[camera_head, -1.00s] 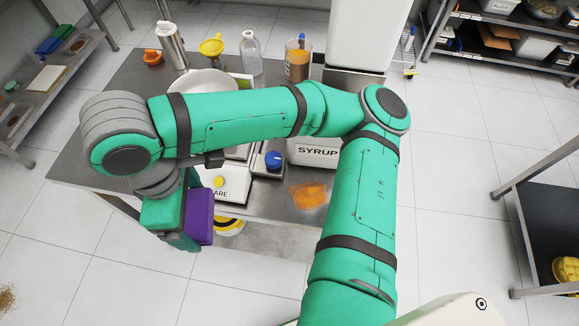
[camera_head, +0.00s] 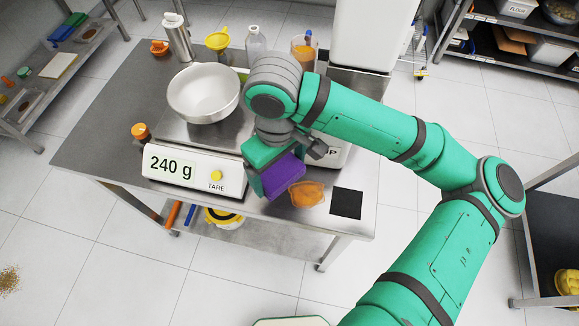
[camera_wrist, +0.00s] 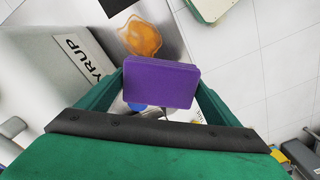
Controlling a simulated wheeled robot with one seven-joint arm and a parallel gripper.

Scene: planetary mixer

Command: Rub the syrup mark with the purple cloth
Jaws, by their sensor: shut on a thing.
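The syrup mark (camera_head: 307,194) is an orange-brown patch on the steel table top, near its front right. The purple cloth (camera_head: 284,177) is a thick folded block held in my gripper (camera_head: 262,180), just left of the mark. In the wrist view the cloth (camera_wrist: 161,82) sits between both fingers, and the syrup mark (camera_wrist: 140,36) shows beyond it, slightly to the left. The cloth's near edge overlaps the mark's left side in the head view. I cannot tell whether the cloth touches the table.
A scale (camera_head: 190,170) reading 240 g carries a white bowl (camera_head: 203,92) to the left. A white syrup container (camera_head: 335,152) stands partly hidden behind my wrist. A black square (camera_head: 347,203) lies right of the mark.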

